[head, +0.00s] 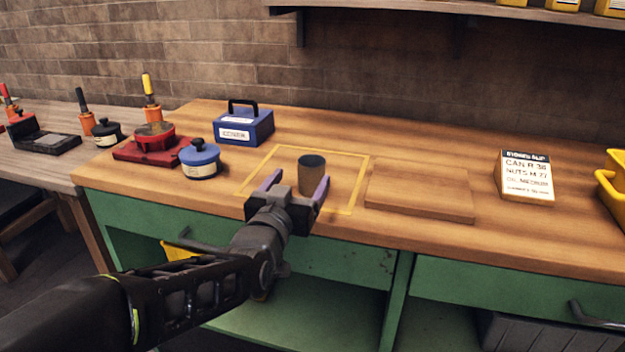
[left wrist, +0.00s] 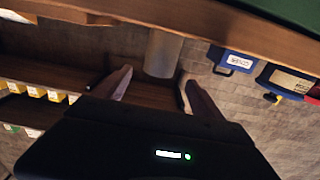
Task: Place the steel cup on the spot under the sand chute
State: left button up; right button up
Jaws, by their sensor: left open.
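The steel cup (head: 312,178) is a small upright cylinder with a dark open top. It stands on the wooden bench inside a yellow square outline (head: 356,181). My left gripper (head: 297,186) is open, just in front of the cup, with one finger toward each side of it. In the left wrist view, the cup (left wrist: 163,52) shows beyond the gap between the open fingertips (left wrist: 155,82). I cannot tell whether either finger touches it. No sand chute or spot under it is in view. My right gripper is not in view.
A flat wooden board (head: 420,192) lies right of the outline, then a lettered card (head: 526,175) and yellow bins (head: 613,185). To the left are a blue-lidded pot (head: 200,160), a blue box (head: 243,128) and a red device (head: 152,148). A shelf (head: 450,10) hangs above.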

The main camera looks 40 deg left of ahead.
aim_at(308, 168)
pick_arm(q)
jog(key=shift+w+a, duration=0.1)
jog(key=shift+w, duration=0.05)
jog(key=shift+x, duration=1.1)
jog(key=shift+w, duration=0.1)
jog(key=x, duration=0.5)
jog(key=shift+w+r, duration=0.15)
jog(key=c, duration=1.6)
notch_tip(308, 168, up, 10)
jog(key=shift+r+p, duration=0.1)
jog(key=shift+p, duration=0.95)
jog(key=shift+c, duration=0.2)
